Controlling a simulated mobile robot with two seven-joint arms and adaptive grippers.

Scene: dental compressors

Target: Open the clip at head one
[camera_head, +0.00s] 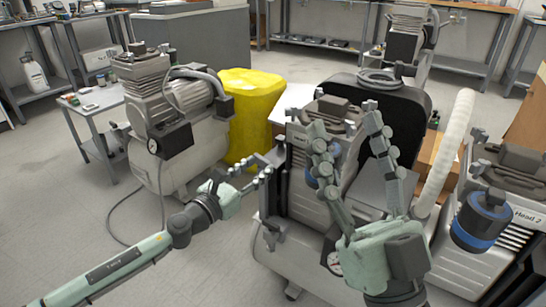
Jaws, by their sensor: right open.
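I cannot make out the clip. My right gripper (347,122) is open in front of this head, its two fingers pointing up and spread apart, with nothing seen between them. My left gripper (266,166) is at the left side of the head, its fingers pointing toward it. I cannot tell if they touch it or how far they are parted.
A second head (515,235) labelled "Head 2", with a blue-banded canister (481,219), stands at the right. A pale hose (447,150) rises between the heads. Another compressor (190,130) and a yellow bin (250,105) stand behind left. The floor (70,215) at left is clear.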

